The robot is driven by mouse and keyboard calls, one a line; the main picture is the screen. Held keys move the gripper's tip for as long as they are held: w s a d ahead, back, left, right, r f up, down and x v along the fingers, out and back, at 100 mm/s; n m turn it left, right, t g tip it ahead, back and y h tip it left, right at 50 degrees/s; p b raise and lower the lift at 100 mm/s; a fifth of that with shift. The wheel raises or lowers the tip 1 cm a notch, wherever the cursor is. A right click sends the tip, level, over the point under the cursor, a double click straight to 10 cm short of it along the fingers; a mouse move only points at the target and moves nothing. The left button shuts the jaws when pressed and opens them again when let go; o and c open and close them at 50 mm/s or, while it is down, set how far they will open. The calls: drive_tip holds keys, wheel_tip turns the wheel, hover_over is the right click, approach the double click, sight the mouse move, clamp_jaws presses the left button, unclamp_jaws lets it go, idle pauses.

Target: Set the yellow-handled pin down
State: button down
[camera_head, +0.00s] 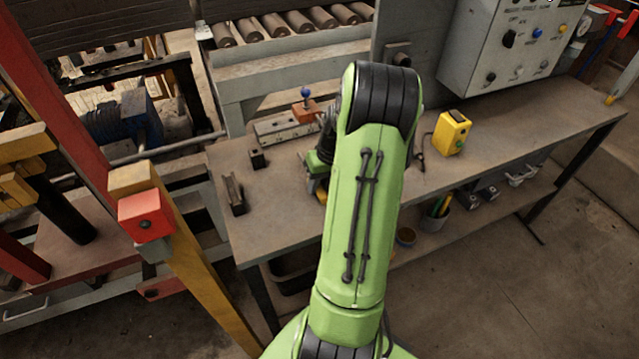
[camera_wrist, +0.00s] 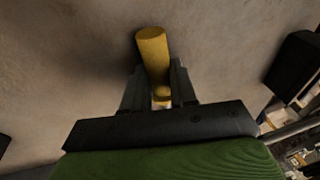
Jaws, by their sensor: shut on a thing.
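The yellow-handled pin (camera_wrist: 153,55) shows in the wrist view as a yellow cylinder between the fingers of my gripper (camera_wrist: 159,88). My gripper is shut on it, over the brown bench top (camera_wrist: 60,70). I cannot tell whether the pin touches the bench. In the head view, my green arm hides most of the gripper, and a small bit of yellow (camera_head: 321,194) shows beside the arm, low over the bench.
Dark metal brackets (camera_head: 235,193) stand on the bench at left. A blue-knobbed fixture (camera_head: 306,105) is behind my gripper. A yellow button box (camera_head: 452,132) stands right of my arm. A grey control panel (camera_head: 505,45) is at the back right. The bench between brackets and arm is clear.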

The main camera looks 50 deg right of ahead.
drive_tip(key=shift+s+a+f, duration=0.2)
drive_tip(key=shift+a+f, duration=0.05)
drive_tip(key=shift+f, duration=0.3)
drive_tip(key=c, duration=1.2)
unclamp_jaws()
drive_tip(key=shift+s, duration=0.1)
drive_tip(key=w+d+p+v, duration=0.1)
drive_tip(key=p+v, duration=0.3)
drive_tip(key=v, duration=0.9)
drive_tip(key=w+a+r+n, duration=0.1)
drive_tip(key=w+a+r, duration=0.2)
drive_tip(key=a+r, duration=0.35)
drive_tip(key=a+r+n+h, duration=0.2)
drive_tip(key=a+r, duration=0.1)
drive_tip(key=a, duration=1)
drive_tip(key=s+a+n+t, duration=0.1)
drive_tip(key=s+a, duration=0.2)
drive_tip(key=a, duration=0.1)
drive_tip(key=s+a+r+n+t, duration=0.1)
drive_tip(key=s+a, duration=0.2)
drive_tip(key=a, duration=0.2)
drive_tip(key=s+a+r+n+t+y, duration=0.1)
drive_tip(key=s+a, duration=0.3)
drive_tip(key=shift+s+a, duration=0.1)
drive_tip(key=shift+a, duration=0.15)
